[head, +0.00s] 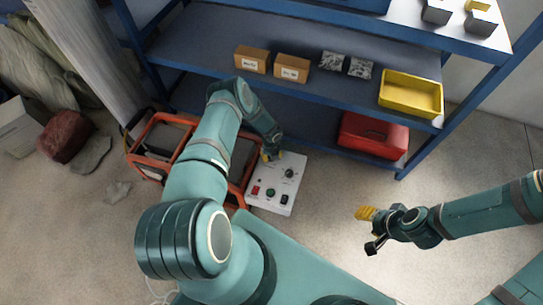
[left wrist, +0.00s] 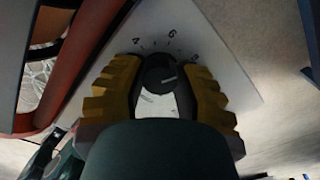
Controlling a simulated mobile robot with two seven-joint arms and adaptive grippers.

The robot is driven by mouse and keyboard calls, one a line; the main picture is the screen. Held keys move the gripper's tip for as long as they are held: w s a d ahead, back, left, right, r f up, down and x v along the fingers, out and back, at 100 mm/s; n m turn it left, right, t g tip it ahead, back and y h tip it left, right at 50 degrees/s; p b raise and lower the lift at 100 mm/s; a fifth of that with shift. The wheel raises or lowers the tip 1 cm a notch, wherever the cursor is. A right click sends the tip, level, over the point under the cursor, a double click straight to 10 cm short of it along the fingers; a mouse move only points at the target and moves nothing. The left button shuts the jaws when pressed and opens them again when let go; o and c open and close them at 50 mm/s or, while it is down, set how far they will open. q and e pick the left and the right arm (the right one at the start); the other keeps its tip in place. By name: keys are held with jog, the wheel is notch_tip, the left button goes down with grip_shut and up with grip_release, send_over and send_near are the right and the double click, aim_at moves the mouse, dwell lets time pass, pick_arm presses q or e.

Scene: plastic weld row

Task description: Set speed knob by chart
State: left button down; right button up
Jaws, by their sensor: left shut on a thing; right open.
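A white control panel (head: 277,209) sits beside the orange-framed unit, below the shelf. My left gripper (head: 270,155) is at the panel's upper left corner in the head view. In the left wrist view the left gripper (left wrist: 158,95) has its yellow fingers on either side of a dark round knob (left wrist: 158,73), shut on it. The knob's pale pointer line points right and slightly up. Scale marks 4, 6 and a partly hidden 8 show around it. My right gripper (head: 368,214) is open and empty over the floor at right. I see no readable chart.
The panel also carries a black dial (head: 290,173), a red switch (head: 256,190) and dark switches. An orange-framed unit (head: 160,150) stands at left. The blue shelf (head: 200,45) holds boxes, a yellow bin (head: 411,95) and a red bin (head: 370,136). Floor is clear around my right gripper.

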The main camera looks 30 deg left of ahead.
pick_arm(q)
jog(key=shift+s+d+m, duration=0.1)
jog(key=shift+d+m, duration=0.1)
jog(key=shift+m, duration=0.3)
jog(key=shift+f, duration=0.1)
jog(key=c, duration=0.6)
grip_release()
jog(key=shift+a, duration=0.1)
jog(key=shift+r, duration=0.6)
notch_tip(320, 180, up, 11)
